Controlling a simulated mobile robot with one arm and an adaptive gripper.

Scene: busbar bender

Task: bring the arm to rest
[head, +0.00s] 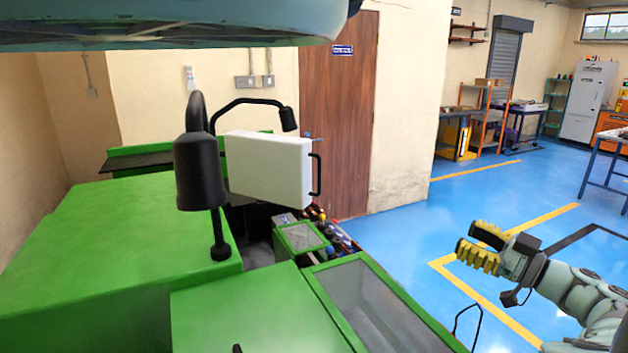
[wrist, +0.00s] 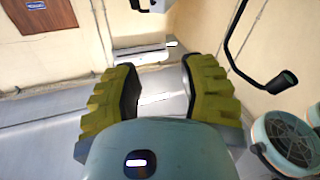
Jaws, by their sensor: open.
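My gripper (head: 483,247) is at the right in the head view, raised over the blue floor, with its yellow ridged fingers pointing left. In the wrist view my gripper (wrist: 160,92) shows its two yellow fingers apart, with nothing between them. My arm reaches in from the lower right of the head view. The gripper is clear of the green machine (head: 115,230), with a gap of floor between them.
A white box-shaped panel (head: 268,168) and a black lamp (head: 199,170) stand above the green machine. A mesh-topped green frame (head: 365,305) is at the front. A brown door (head: 345,115) is behind. Blue floor (head: 410,228) is open between machine and arm.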

